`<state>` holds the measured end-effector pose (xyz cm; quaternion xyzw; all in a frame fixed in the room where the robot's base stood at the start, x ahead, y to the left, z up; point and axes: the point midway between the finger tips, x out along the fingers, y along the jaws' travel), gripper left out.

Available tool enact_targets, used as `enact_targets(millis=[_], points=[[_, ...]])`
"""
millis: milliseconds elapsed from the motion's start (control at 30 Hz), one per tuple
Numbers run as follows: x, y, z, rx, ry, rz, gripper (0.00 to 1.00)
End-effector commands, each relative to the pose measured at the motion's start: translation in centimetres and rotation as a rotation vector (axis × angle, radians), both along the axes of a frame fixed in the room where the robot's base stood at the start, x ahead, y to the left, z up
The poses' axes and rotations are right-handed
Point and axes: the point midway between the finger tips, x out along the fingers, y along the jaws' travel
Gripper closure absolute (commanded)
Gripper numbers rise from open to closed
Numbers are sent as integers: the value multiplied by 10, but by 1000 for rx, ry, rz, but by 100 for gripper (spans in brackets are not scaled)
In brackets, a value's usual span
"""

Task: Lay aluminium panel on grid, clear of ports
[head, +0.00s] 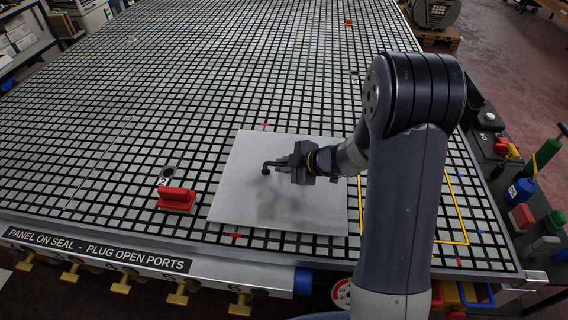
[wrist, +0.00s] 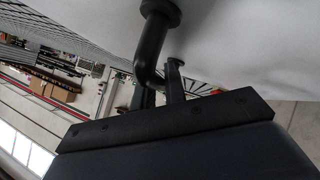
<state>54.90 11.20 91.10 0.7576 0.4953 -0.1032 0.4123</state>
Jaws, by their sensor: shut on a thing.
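The aluminium panel (head: 245,195) is a pale grey square sheet over the front middle of the black-lined grid table (head: 120,130). It looks flat, but I cannot tell whether it touches the grid. My gripper (head: 275,164) is above the panel, shut on a dark bent handle (head: 266,168) that meets the panel's face. In the wrist view the handle (wrist: 152,45) runs between the fingers up to the panel (wrist: 240,40), which fills the upper right. A port (head: 170,171) shows left of the panel, beside a label. The grid under the panel is hidden.
A yellow outline (head: 457,210) lies to the right, partly behind my arm. Yellow valves (head: 178,297) line the front edge. Coloured items (head: 522,190) stand on the right side shelf. The far grid is mostly clear.

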Motion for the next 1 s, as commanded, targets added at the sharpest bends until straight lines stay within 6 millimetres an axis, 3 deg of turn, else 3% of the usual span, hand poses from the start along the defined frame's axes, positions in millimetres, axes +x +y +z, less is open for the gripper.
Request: enact_targets(millis=[1000], points=[[1,0,-10,2,-3,0,100]])
